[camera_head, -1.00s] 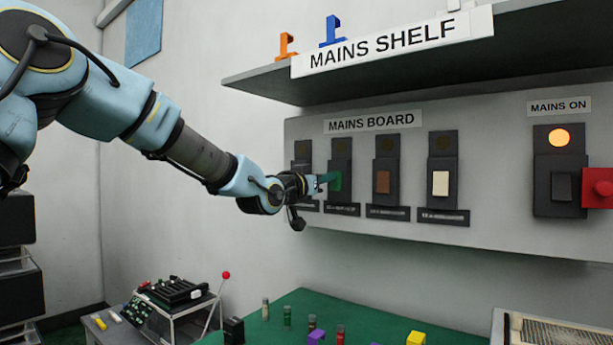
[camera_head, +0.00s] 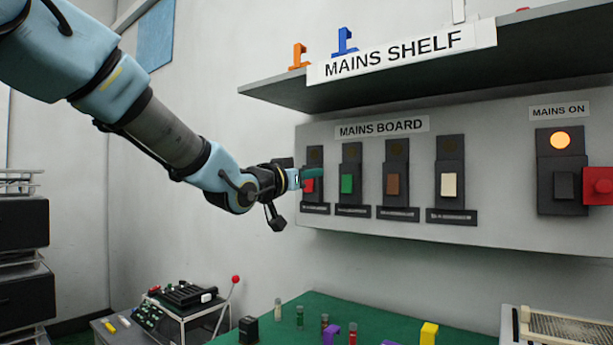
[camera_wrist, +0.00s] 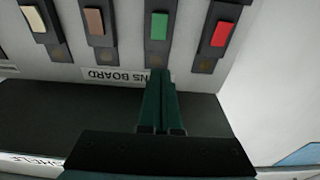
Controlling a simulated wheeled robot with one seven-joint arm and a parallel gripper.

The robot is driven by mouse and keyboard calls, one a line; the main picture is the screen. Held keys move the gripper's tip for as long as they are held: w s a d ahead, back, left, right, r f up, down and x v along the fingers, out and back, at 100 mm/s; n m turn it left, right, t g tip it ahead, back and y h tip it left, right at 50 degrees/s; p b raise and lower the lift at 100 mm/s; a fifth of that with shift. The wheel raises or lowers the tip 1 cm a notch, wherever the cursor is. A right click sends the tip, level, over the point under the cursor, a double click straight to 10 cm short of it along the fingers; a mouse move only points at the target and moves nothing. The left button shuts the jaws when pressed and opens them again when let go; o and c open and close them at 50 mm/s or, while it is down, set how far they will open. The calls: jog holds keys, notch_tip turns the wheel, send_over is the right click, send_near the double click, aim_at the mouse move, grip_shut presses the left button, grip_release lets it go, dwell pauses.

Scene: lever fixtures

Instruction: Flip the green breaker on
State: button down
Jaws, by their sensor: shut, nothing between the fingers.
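The green breaker (camera_head: 347,184) is the second from the left on the mains board. Its green rocker shows uncovered, and the small lamp above it (camera_head: 351,152) is dark. I cannot tell which way the rocker is tilted. My gripper (camera_head: 318,172) is shut and empty, its dark green fingers left of the green breaker and overlapping the top of the red breaker (camera_head: 309,186) in the head view. In the wrist view, turned upside down, the fingertips (camera_wrist: 158,76) point towards the green breaker (camera_wrist: 159,27); a gap shows between them in the picture.
Brown (camera_head: 392,185) and cream (camera_head: 449,185) breakers stand to the right. A lit orange lamp (camera_head: 560,140) and black switch (camera_head: 564,186) are farther right, beside a red block (camera_head: 598,186). The mains shelf (camera_head: 420,90) overhangs the board. A green table (camera_head: 300,312) lies below.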

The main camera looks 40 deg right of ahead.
jog(key=shift+s+a+r, duration=0.1)
jog(key=shift+s+a, duration=0.05)
jog(key=shift+a, duration=0.4)
jog(key=shift+s+a+r, duration=0.1)
jog(key=shift+a, duration=0.4)
